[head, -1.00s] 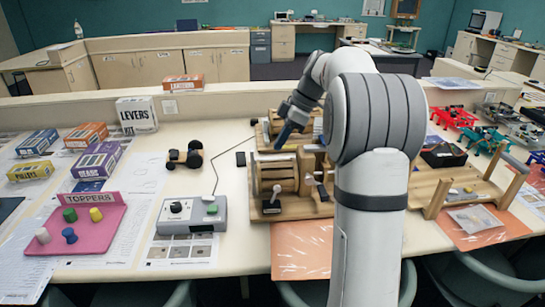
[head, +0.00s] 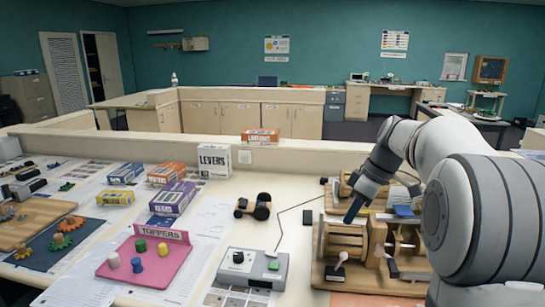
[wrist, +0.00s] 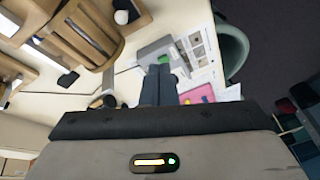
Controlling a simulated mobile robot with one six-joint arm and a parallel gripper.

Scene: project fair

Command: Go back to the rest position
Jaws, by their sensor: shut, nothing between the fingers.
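My gripper (head: 353,212) is at the right in the head view, pointing down over the wooden frame device (head: 345,240). Its fingers are together with nothing between them. In the wrist view the closed fingers (wrist: 158,84) show at the centre, with the wooden device (wrist: 95,35) at the upper left. My white arm fills the right side of the head view and hides part of the device. The fingers look raised above it, but I cannot tell the exact gap.
A grey control box (head: 252,268) with a green button stands left of the device. A black wheeled cart (head: 253,207) sits behind it. A pink Toppers tray (head: 165,272) and boxes, including Levers (head: 214,161), stand farther left. A low partition (head: 310,160) runs behind the table.

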